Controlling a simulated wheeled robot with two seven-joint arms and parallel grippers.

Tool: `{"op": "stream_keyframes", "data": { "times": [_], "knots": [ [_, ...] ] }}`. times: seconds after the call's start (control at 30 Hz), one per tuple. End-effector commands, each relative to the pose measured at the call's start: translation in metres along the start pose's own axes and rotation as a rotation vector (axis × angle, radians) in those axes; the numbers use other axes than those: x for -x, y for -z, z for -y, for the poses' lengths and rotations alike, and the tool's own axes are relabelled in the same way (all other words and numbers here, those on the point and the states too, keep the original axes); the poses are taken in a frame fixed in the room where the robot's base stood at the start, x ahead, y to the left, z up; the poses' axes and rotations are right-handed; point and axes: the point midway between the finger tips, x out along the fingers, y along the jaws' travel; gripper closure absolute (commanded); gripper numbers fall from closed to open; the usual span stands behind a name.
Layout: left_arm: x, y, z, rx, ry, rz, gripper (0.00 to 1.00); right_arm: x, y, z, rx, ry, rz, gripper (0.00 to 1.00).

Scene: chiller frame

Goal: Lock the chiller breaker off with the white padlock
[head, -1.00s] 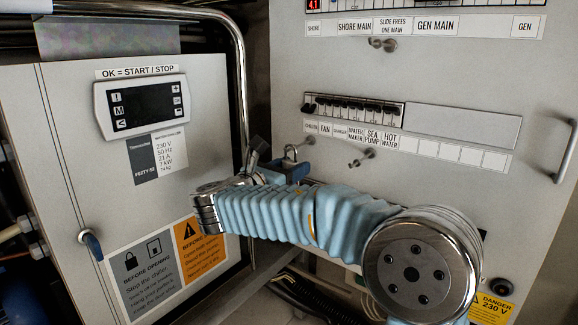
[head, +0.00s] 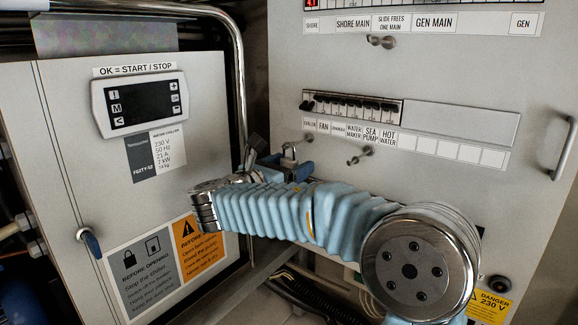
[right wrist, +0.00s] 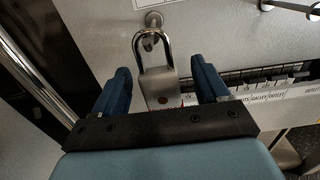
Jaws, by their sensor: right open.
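The white padlock (right wrist: 160,88), with a shiny shackle, sits between the two blue fingers of my right gripper (right wrist: 160,88). The fingers are open, with gaps on both sides of its body. The shackle overlaps a metal peg (right wrist: 153,19) on the panel; whether it hangs on it I cannot tell. In the head view my right gripper (head: 286,166) is below the breaker row, with the shackle (head: 289,151) showing above it and the padlock's body mostly hidden. The chiller breaker (head: 308,106) is the leftmost black toggle of the lower row. My left gripper is not in view.
A second peg (head: 361,156) sticks out right of the gripper. A grey chiller cabinet (head: 75,190) with a display (head: 140,103) stands at left, beside a chrome pipe (head: 238,70). A door handle (head: 566,145) is at far right. Blank panel lies right of the breakers.

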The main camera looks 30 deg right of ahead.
Motion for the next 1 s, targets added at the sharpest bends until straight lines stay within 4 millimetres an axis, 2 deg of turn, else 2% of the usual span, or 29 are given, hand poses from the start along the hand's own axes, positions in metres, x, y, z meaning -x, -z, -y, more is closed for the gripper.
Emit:
{"op": "stream_keyframes", "data": {
  "times": [0.17,0.4,0.6,0.73,0.9,1.0],
  "knots": [
    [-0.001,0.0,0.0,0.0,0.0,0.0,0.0,0.021,0.0,-0.001,0.0,-0.004,0.0,0.25],
    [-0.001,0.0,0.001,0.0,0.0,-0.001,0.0,0.081,0.0,-0.001,0.0,-0.005,0.001,0.25],
    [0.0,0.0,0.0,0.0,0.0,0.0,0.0,0.12,0.0,-0.001,0.0,-0.003,0.001,0.25],
    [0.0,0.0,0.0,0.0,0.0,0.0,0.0,0.134,0.0,-0.001,-0.001,-0.002,0.001,0.25],
    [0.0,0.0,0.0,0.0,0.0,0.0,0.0,0.138,0.001,-0.001,0.0,-0.002,0.0,0.25],
    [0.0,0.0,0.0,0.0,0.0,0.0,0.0,0.135,0.015,-0.006,0.015,-0.017,-0.029,0.25]
  ]
}}
